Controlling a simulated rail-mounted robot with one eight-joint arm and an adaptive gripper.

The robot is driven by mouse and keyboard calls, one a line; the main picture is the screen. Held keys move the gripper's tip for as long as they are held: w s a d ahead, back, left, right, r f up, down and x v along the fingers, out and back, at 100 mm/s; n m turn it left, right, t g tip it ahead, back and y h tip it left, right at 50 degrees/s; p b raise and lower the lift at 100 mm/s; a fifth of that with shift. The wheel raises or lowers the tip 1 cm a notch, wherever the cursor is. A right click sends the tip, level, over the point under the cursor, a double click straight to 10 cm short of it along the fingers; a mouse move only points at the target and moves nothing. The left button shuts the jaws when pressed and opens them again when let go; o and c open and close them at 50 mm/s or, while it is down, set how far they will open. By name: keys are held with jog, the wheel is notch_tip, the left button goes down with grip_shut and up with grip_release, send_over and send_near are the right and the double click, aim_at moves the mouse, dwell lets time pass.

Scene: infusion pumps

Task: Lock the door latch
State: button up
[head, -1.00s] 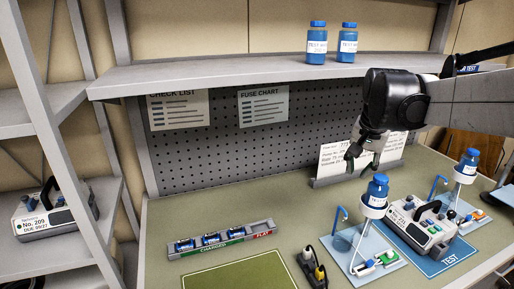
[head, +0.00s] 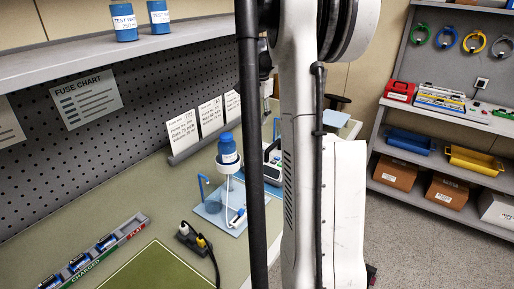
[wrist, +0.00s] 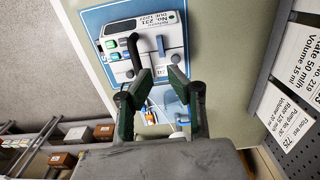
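The door latch cannot be made out. In the head view, my arm hides most of the pump area; only a slice of a pump (head: 272,154) shows beside it.
Plugs (head: 193,238) and a battery rack (head: 95,255) are at the left of the bench. Leaning cards (head: 182,130) stand at the back. A shelf unit (head: 440,160) stands right, across open floor.

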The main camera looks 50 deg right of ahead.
aim_at(259, 149)
notch_tip(259, 149, down, 13)
jog(key=shift+r, duration=0.1)
dwell(0.3)
grip_shut()
